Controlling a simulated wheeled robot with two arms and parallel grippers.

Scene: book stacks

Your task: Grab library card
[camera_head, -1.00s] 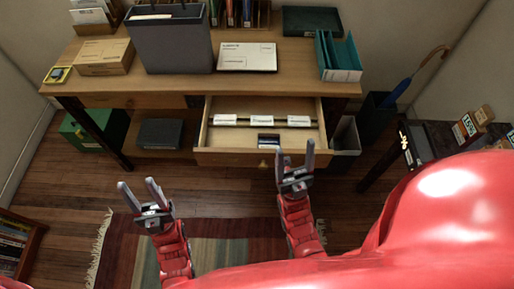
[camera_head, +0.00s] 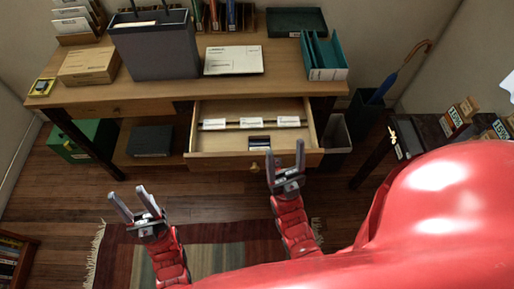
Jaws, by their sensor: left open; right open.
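The desk drawer (camera_head: 226,109) is pulled open below the desktop. A small dark card with a light stripe (camera_head: 259,143), perhaps the library card, lies in its front part. White labelled divider cards (camera_head: 251,123) stand in a row behind it. My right gripper (camera_head: 285,160) is open and empty, just in front of the drawer's front edge and a little right of the small card. My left gripper (camera_head: 133,204) is open and empty, lower left over the floor near the rug.
The desktop (camera_head: 290,83) holds a dark grey bin (camera_head: 155,52), a cardboard box (camera_head: 88,66), a white envelope (camera_head: 234,60) and teal folders (camera_head: 323,55). A bin with an umbrella (camera_head: 370,108) and a dark side table (camera_head: 428,130) stand right. Open floor and a striped rug (camera_head: 205,258) lie in front.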

